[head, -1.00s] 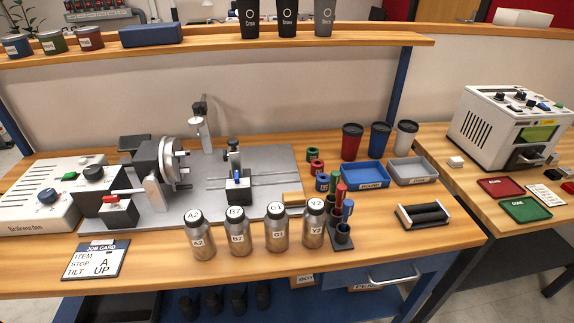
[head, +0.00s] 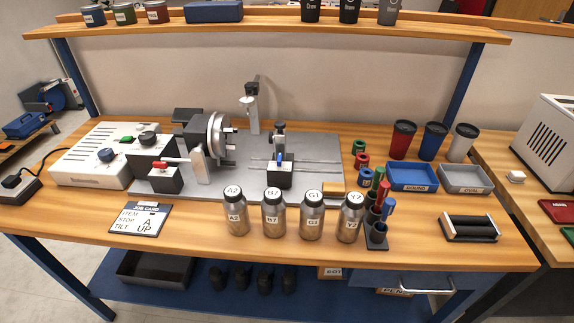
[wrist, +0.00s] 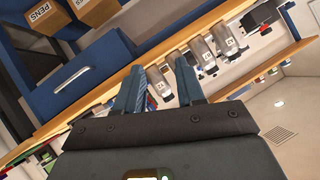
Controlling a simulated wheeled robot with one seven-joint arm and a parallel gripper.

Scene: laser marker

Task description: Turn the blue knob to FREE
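A blue knob (head: 106,155) sits on the front of the white control box (head: 105,165) at the left of the bench in the head view. Its label and setting are too small to read. Another small blue part (head: 280,158) shows on the black block of the sliding stand on the grey baseplate. My gripper (wrist: 161,78) shows only in the wrist view, its two fingers apart with nothing between them. It is away from both blue parts, and the wrist view is tilted, facing the bench front.
The grey baseplate (head: 315,150) carries a chuck (head: 218,137) and a red-handled block (head: 163,175). Cups, trays and a black roller stand (head: 469,228) are at the right. A shelf (head: 270,30) spans above.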

